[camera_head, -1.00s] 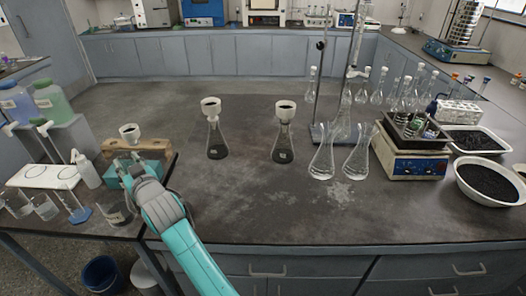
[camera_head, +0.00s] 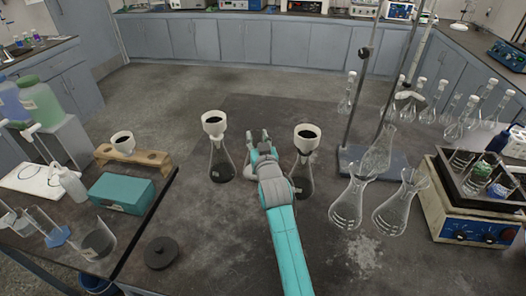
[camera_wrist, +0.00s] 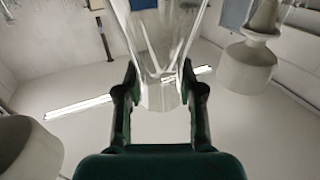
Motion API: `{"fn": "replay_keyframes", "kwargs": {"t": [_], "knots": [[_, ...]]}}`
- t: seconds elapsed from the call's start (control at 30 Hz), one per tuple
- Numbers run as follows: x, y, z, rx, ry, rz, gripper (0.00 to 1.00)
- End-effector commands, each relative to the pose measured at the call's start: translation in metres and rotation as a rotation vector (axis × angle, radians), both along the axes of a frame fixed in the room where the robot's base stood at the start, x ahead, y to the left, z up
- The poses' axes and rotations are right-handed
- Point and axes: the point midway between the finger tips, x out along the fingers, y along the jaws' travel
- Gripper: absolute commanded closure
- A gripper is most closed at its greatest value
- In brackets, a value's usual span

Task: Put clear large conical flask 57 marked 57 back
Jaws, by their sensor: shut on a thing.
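My gripper (camera_head: 259,140) is between two conical flasks that hold dark contents and carry white funnels. In the wrist view my gripper (camera_wrist: 160,100) is shut on the neck of a clear glass flask (camera_wrist: 158,50), with a finger on each side. No mark 57 can be read. I cannot tell whether its base touches the bench.
The left funnel flask (camera_head: 221,160) and right funnel flask (camera_head: 303,170) stand close on either side. Clear flasks (camera_head: 348,205) (camera_head: 397,207) and a stand (camera_head: 350,158) are to the right. A dark disc (camera_head: 161,253) lies front left.

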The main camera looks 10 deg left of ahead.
Motion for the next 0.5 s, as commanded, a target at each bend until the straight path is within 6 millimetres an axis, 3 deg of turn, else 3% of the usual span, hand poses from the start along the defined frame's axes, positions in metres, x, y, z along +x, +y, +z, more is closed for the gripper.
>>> {"fn": "replay_keyframes", "kwargs": {"t": [0.5], "knots": [[0.0,0.0,-0.044,0.0,-0.002,0.0,1.0]]}}
